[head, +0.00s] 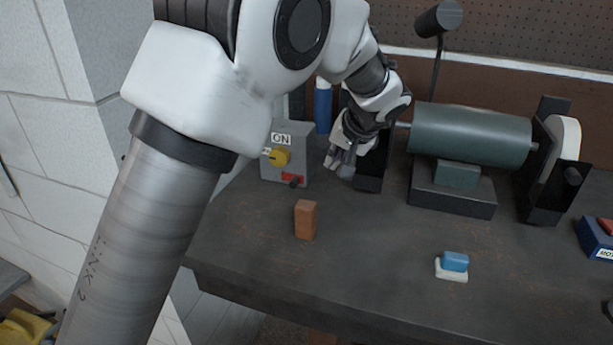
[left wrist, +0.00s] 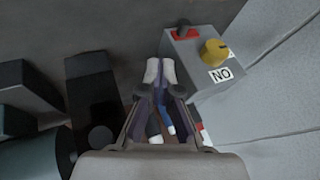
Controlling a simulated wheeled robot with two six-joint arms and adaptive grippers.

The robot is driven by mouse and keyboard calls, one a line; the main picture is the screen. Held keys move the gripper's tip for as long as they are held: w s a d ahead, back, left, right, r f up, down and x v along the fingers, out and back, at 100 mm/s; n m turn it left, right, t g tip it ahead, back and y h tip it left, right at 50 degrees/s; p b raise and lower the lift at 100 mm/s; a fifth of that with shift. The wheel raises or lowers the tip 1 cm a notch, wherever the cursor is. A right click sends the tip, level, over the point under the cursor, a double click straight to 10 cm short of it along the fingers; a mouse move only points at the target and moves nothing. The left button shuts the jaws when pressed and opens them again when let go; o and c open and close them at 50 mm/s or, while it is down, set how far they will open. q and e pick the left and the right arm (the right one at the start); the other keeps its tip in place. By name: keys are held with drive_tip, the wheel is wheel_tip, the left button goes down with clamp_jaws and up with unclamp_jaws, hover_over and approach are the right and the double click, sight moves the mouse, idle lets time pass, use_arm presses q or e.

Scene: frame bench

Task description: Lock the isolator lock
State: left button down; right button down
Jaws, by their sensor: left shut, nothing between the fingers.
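The isolator is a grey box (head: 300,138) on the bench at the left, labelled ON. A yellow knob (head: 279,157) sits on its front. Below the knob is a red lock part (head: 292,177) with a dark end. In the left wrist view the box (left wrist: 200,78) shows upside down, with the red lock part (left wrist: 183,31) and yellow knob (left wrist: 213,52). My left gripper (head: 339,166) is shut and empty, just right of the box and apart from it. Its fingertips (left wrist: 160,67) show beside the box in the left wrist view. My right gripper is out of view.
An orange-brown block (head: 306,220) stands in front of the box. A green motor cylinder (head: 470,135) on a dark base is to the right. A blue bottle (head: 323,106) stands behind. A blue and white piece (head: 453,266) lies near the front. Bare bench lies between.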

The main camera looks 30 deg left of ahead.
use_arm(q)
drive_tip(key=x, duration=1)
drive_tip(key=shift+w+f, duration=0.15)
drive_tip(key=shift+w, duration=0.15)
drive_tip(key=a, duration=0.2)
drive_tip(key=a+f, duration=0.1)
drive_tip(key=shift+s+a+p, duration=0.2)
drive_tip(key=shift+s+p, duration=0.15)
drive_tip(key=shift+s+a, duration=0.1)
drive_tip(key=shift+a, duration=0.15)
drive_tip(key=shift+d, duration=0.1)
